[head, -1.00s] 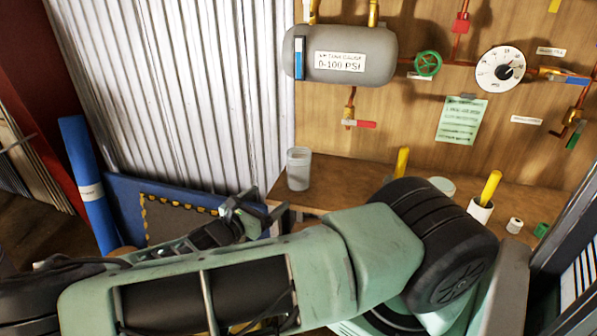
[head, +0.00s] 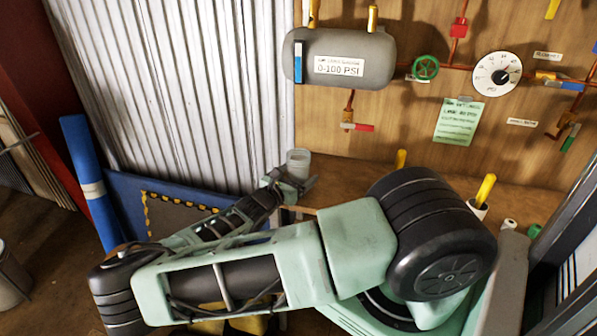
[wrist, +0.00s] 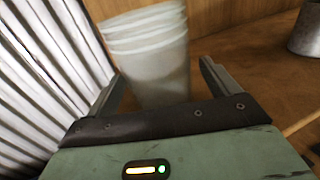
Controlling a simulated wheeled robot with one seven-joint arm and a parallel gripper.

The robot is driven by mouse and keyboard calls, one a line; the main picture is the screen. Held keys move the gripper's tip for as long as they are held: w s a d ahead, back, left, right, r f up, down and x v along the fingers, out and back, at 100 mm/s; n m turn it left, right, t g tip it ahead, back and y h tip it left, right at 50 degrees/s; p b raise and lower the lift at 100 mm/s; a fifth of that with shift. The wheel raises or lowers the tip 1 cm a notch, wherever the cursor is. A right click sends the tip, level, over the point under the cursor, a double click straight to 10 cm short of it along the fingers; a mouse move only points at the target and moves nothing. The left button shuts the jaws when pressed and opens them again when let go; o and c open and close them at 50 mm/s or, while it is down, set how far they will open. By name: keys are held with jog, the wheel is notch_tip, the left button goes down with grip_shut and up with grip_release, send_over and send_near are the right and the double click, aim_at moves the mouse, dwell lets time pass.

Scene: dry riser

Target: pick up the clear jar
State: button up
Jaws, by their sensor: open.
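The clear jar (head: 298,162) stands upright at the left end of the wooden bench, near the corrugated metal wall. In the wrist view the jar (wrist: 150,58) is a pale, translucent cylinder with a ridged top. My gripper (head: 292,186) is open just in front of the jar and hides its lower part in the head view. In the wrist view the two fingers of my gripper (wrist: 158,82) stand on either side of the jar's lower part. I cannot tell whether either finger touches it.
The bench top (head: 345,176) is clear to the right of the jar. A grey metal container (wrist: 305,30) stands farther right in the wrist view. Yellow-handled items (head: 485,190) stand along the bench. The corrugated wall (head: 200,80) is close on the left.

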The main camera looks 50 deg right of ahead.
jog(key=shift+w+d, duration=0.15)
jog(key=shift+d, duration=1.15)
jog(key=c, duration=1.1)
jog(key=shift+c, duration=0.2)
